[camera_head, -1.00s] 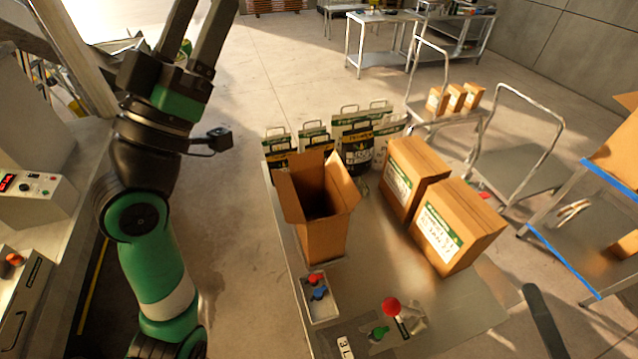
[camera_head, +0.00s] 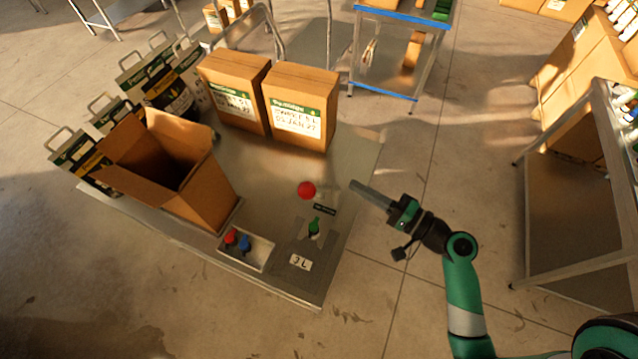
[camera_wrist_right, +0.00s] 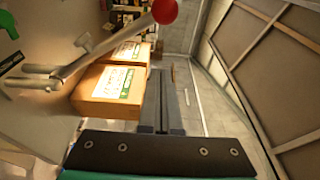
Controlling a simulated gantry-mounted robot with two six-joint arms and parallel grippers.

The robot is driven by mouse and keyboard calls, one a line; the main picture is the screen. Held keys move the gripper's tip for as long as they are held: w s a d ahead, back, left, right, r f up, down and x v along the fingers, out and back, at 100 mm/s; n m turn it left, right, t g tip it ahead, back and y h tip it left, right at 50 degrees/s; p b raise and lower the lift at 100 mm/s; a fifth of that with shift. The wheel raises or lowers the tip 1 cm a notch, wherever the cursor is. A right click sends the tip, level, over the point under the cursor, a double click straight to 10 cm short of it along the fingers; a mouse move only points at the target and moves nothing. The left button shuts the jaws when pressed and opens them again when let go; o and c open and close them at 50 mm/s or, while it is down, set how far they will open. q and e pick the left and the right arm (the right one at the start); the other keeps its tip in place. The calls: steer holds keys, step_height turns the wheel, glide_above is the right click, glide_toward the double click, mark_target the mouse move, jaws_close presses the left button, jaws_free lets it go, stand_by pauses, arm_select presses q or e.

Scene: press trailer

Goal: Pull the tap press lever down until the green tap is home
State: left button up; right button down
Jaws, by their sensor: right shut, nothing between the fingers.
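The tap press lever's red ball knob (camera_head: 307,190) stands over the right part of the metal table in the head view. In the right wrist view the red knob (camera_wrist_right: 165,11) tops a metal lever (camera_wrist_right: 85,55) that slants up from a forked end. The green tap (camera_head: 314,226) is just in front of the knob in the head view; a green piece also shows in the right wrist view (camera_wrist_right: 8,25). Whether it is seated I cannot tell. My right gripper (camera_head: 354,185) is shut and empty, right of the knob and apart from it. My left gripper is out of view.
A white tray (camera_head: 258,252) with red and blue taps and a "3 L" label (camera_head: 300,262) lie on the table (camera_head: 345,165). An open carton (camera_head: 215,195) stands left, closed boxes (camera_head: 303,140) behind. Floor to the right is clear up to a shelf (camera_head: 530,215).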

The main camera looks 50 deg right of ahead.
steer(key=w+f+b, duration=0.1)
steer(key=w+b, duration=0.1)
steer(key=b, duration=0.1)
steer(key=r+p, duration=0.1)
steer(key=p, duration=0.1)
glide_above(319, 191)
steer(key=s, duration=0.1)
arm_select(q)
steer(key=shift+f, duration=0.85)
arm_select(e)
steer(key=shift+s+a, duration=0.3)
steer(key=shift+a, duration=0.3)
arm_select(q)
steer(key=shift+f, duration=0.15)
